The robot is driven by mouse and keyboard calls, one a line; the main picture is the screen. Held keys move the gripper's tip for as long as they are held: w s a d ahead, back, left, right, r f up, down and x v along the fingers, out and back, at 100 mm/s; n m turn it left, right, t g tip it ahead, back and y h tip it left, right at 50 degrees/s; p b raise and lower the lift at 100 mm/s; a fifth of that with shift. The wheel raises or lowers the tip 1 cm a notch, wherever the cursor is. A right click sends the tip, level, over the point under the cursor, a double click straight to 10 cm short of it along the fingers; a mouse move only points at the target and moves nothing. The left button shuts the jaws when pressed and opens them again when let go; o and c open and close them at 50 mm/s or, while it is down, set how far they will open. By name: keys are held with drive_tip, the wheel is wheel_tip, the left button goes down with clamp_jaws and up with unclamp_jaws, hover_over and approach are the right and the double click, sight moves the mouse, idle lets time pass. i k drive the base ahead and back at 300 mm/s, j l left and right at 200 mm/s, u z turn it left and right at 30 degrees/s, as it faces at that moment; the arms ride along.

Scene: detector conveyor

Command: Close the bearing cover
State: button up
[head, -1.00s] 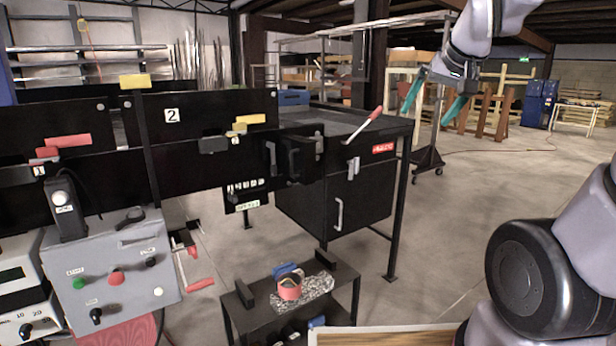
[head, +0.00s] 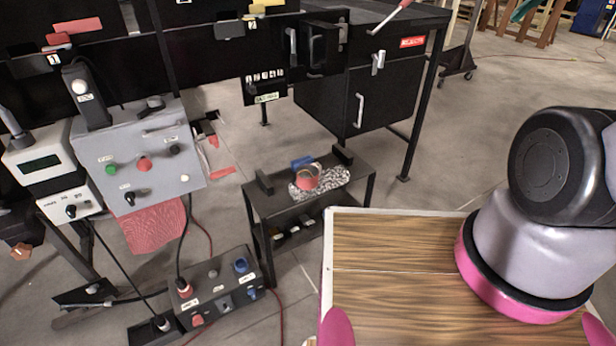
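At the end of the black conveyor frame, a black block with an upright flap-like plate and handle (head: 318,45) sticks out beside the reject bin. It may be the bearing housing and its cover, but I cannot tell surely, nor how far any cover stands open.
A grey control box (head: 150,175) stands at left. A low black cart (head: 262,205) carries a red roll and a rag. A control pedestal (head: 225,300) with cables is on the floor. The black reject bin (head: 385,95) stands behind. Floor at right is open.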

sight(318, 40)
drive_tip(key=i+u, duration=0.55)
drive_tip(key=u, duration=0.15)
drive_tip(key=i+l+u, duration=0.15)
drive_tip(key=u, duration=0.2)
drive_tip(key=i, duration=0.1)
